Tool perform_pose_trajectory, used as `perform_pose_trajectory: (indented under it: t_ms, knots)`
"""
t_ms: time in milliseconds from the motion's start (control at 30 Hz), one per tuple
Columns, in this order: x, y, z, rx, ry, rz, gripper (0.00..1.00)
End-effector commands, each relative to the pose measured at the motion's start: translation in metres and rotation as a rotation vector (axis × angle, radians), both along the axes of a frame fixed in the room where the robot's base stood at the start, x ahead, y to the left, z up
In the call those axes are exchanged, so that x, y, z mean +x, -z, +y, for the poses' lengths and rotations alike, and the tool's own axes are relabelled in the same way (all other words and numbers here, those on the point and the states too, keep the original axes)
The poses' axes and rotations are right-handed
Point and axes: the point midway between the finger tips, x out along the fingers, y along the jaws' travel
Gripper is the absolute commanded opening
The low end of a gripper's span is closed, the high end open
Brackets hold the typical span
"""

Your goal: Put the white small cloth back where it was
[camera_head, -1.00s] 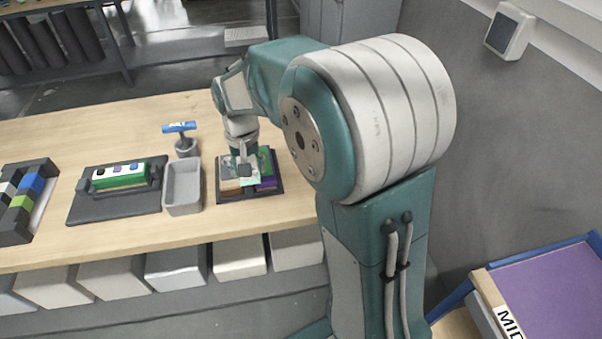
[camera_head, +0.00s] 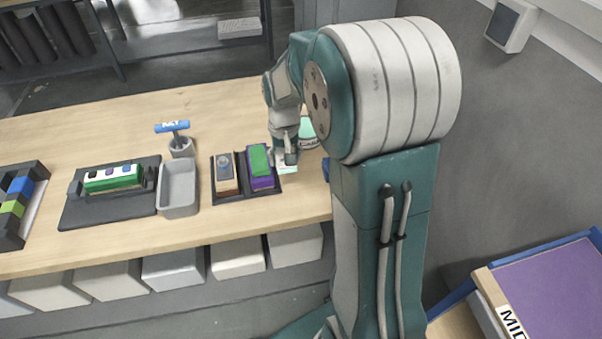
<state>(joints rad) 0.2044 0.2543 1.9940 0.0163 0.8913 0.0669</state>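The white small cloth (camera_head: 288,168) shows as a small pale patch with a faint green tint. It is directly under my gripper (camera_head: 287,158), at the right end of the dark tray (camera_head: 233,196). My gripper points down and appears shut on the cloth; its fingertips are small and partly hidden. I cannot tell whether the cloth touches the table. The tray holds a brown block with a grey knob (camera_head: 226,172) and a purple block with a green top (camera_head: 260,166).
A round teal-rimmed container (camera_head: 308,134) stands behind my gripper, partly hidden by my arm. Left of the tray are a grey bin (camera_head: 178,188), a blue-handled tool in a holder (camera_head: 181,146) and a green-white block on a dark base (camera_head: 113,178). Clear wooden table (camera_head: 90,245) lies in front.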

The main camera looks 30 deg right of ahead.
Motion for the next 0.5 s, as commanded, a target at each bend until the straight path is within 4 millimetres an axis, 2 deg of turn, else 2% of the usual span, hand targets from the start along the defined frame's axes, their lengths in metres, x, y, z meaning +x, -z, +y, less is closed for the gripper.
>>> perform_pose_trajectory:
  t_ms: [33,200,500]
  knots:
    - [-0.002,0.012,-0.008,0.002,0.002,0.008,0.13]
    - [-0.002,0.036,-0.028,0.001,0.002,0.005,0.13]
    - [-0.003,0.059,-0.043,0.002,-0.001,0.007,0.13]
